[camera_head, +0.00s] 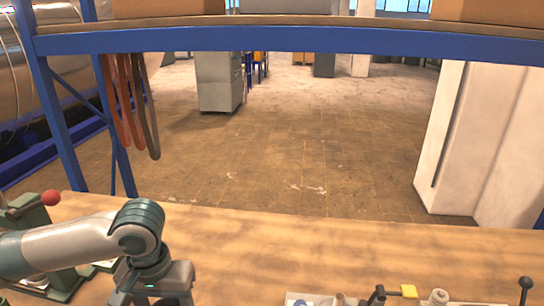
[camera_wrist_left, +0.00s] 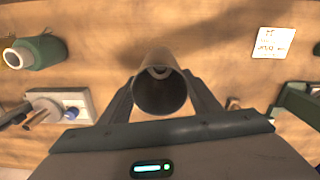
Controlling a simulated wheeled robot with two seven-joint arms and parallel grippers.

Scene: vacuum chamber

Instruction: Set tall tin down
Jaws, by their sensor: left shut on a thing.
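The tall tin (camera_wrist_left: 159,92) is a grey, open-topped cylinder, seen from above into its dark mouth in the left wrist view. My left gripper (camera_wrist_left: 164,84) is shut on it, with one finger on each side. The wooden bench (camera_wrist_left: 130,20) lies beneath; I cannot tell whether the tin's base touches it. In the head view my left arm reaches in from the left, with the gripper body (camera_head: 152,285) at the bottom edge. The tin is hidden there. My right gripper is in neither view.
In the wrist view a green spool-like part (camera_wrist_left: 38,52), a pale block (camera_wrist_left: 62,104) and a white label (camera_wrist_left: 273,42) lie around the tin. The middle bench is clear.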

